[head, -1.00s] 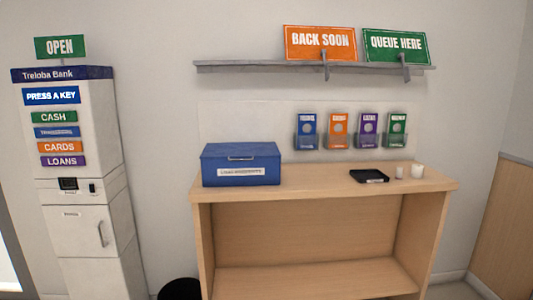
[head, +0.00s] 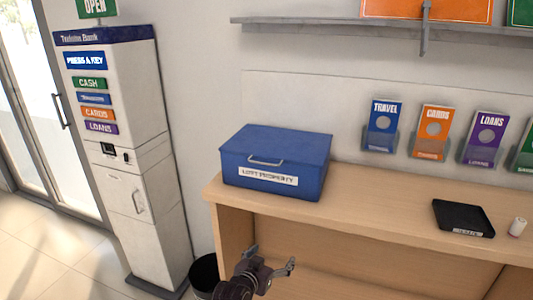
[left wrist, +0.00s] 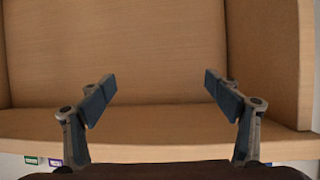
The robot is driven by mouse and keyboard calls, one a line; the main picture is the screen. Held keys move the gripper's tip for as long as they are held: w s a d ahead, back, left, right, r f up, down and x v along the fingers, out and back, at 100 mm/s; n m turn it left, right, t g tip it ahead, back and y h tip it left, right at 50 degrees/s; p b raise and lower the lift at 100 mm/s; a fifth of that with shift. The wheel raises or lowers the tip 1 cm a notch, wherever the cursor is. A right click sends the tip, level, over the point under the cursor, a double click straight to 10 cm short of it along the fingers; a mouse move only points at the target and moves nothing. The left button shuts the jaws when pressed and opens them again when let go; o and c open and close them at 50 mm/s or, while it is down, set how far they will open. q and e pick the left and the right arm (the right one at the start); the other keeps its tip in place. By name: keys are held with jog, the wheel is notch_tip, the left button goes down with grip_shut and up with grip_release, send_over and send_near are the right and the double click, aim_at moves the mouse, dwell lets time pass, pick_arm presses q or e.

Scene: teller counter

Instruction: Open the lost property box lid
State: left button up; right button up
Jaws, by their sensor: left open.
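The blue lost property box (head: 275,162) stands on the left end of the wooden counter in the head view. Its lid (head: 280,143) is shut, with a metal handle (head: 265,161) at the front above a white label. My left gripper (head: 270,258) is open and empty, in front of the counter and below the box. In the left wrist view the open fingers (left wrist: 160,90) face the wooden shelf unit, with nothing between them. The box does not show in that view. My right gripper is not in view.
The counter (head: 375,210) has a black tray (head: 463,218) and a small white cylinder (head: 517,227) at right. A white kiosk (head: 125,150) and a black bin (head: 205,273) stand left of the counter.

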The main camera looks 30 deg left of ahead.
pick_arm(q)
jog(key=a+r+t+y+p, duration=0.1)
jog(key=a+r+t, duration=0.25)
jog(key=r, duration=1.45)
jog(key=n+y+p, duration=0.1)
send_near(263, 163)
jog(key=w+f, duration=0.1)
jog(key=w, duration=0.1)
jog(key=shift+t, duration=0.35)
jog(key=x, duration=0.2)
jog(key=p+x, duration=0.1)
jog(key=x, duration=0.2)
jog(key=p+x, duration=0.1)
jog(key=x, duration=0.2)
jog(key=shift+w+a, duration=0.1)
jog(key=shift+a, duration=0.2)
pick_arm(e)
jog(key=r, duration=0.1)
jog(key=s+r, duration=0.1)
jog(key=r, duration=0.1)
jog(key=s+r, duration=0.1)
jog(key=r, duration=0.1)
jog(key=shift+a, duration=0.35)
pick_arm(q)
jog(key=shift+c, duration=0.3)
